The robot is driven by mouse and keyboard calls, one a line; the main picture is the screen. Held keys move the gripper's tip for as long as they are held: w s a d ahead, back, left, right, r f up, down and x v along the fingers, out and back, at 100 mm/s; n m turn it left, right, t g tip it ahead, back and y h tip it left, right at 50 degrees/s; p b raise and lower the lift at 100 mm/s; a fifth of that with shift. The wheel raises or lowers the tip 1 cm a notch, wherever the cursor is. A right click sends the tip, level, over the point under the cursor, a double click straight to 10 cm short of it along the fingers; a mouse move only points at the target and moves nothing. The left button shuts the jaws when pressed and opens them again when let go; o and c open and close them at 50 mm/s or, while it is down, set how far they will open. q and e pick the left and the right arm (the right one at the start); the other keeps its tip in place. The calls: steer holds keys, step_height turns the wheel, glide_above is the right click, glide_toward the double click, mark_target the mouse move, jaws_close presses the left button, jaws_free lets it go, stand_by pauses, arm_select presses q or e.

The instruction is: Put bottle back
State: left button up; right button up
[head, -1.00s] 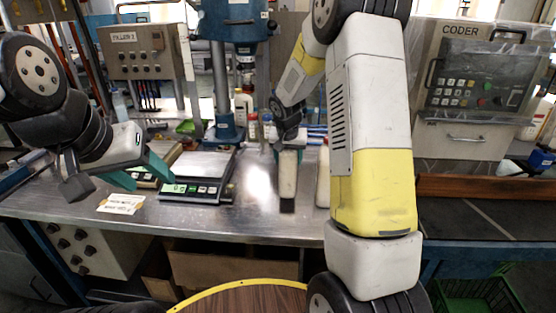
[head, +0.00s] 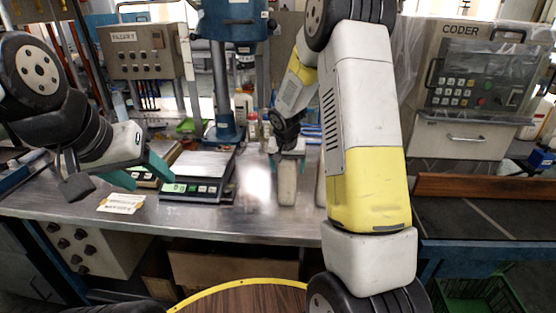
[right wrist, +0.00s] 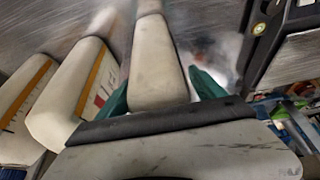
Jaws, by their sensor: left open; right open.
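A pale, long bottle (head: 287,186) is at the middle of the steel table, directly below my right gripper (head: 288,154). In the right wrist view, the same bottle (right wrist: 157,65) lies between the two green fingers of my right gripper (right wrist: 165,92). The fingers are open, one on either side of it; whether either touches it is unclear. A second pale bottle (head: 321,188) is just to the right, partly hidden by my right arm. My left gripper (head: 118,182) is open and empty at the left, above the table's front part.
More pale bottles (right wrist: 80,90) with an orange stripe are close beside in the right wrist view. A scale (head: 200,178) stands left of the bottle, with a paper label (head: 121,203) near the front edge. A coder machine (head: 475,85) is at the right.

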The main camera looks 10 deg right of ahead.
steer(key=v, duration=1.2)
steer(key=s+a+r+n+y, duration=0.1)
steer(key=s+r, duration=0.3)
steer(key=s, duration=0.5)
steer(key=s+a+r+n+t+y, duration=0.1)
steer(key=s+r, duration=0.3)
steer(key=s, duration=0.5)
steer(key=s+a+r+n+y, duration=0.1)
steer(key=s+r, duration=0.3)
steer(key=s, duration=0.5)
steer(key=shift+s+n+t+y, duration=0.3)
steer(key=shift+n+t, duration=0.1)
steer(key=shift+n, duration=0.1)
